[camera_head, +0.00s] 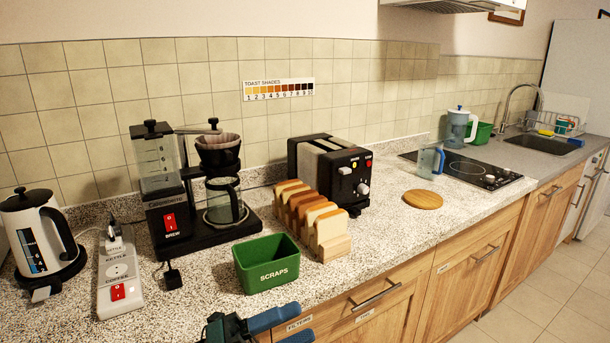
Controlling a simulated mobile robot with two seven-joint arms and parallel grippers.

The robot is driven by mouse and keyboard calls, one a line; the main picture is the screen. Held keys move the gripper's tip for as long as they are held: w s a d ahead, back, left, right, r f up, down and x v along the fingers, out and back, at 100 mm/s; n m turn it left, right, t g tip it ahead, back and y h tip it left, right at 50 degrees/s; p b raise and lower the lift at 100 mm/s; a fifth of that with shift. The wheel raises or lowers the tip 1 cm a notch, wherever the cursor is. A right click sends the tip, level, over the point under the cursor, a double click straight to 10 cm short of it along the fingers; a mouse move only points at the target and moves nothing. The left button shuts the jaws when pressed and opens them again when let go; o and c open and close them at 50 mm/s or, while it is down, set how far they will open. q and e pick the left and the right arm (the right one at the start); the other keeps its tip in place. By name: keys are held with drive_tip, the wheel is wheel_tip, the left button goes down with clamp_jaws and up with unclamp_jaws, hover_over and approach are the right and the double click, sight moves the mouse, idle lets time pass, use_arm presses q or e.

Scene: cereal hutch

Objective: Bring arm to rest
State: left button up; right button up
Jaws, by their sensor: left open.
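My left gripper (298,323) shows at the bottom edge, below the green scraps bin and in front of the counter's front edge. Its two blue fingers point to the right and stand apart, with nothing between them. The rest of my left arm is cut off by the bottom of the picture. My right gripper is not in view.
The speckled counter (390,233) bears a green scraps bin (270,273), a rack of bread slices (327,249), a toaster (329,175), a coffee maker (165,190), a kettle (38,235) and a power strip (118,270). Drawer handles (376,295) project below the counter edge.

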use_arm(q)
drive_tip(key=a+f+n+t+y, duration=0.7)
drive_tip(key=f+n+t+y, duration=0.4)
drive_tip(key=n, duration=1)
drive_tip(key=s+a+f+n+g+y, duration=0.2)
drive_tip(key=s+f+n+g+y, duration=0.1)
drive_tip(key=s+f+n, duration=0.2)
drive_tip(key=s+a+f+n+g+y+p, duration=0.1)
drive_tip(key=s+a+f+n+g+y, duration=0.2)
drive_tip(key=s+f, duration=0.4)
drive_tip(key=shift+f+n, duration=0.9)
drive_tip(key=shift+f, duration=0.05)
drive_tip(key=shift+c, duration=0.6)
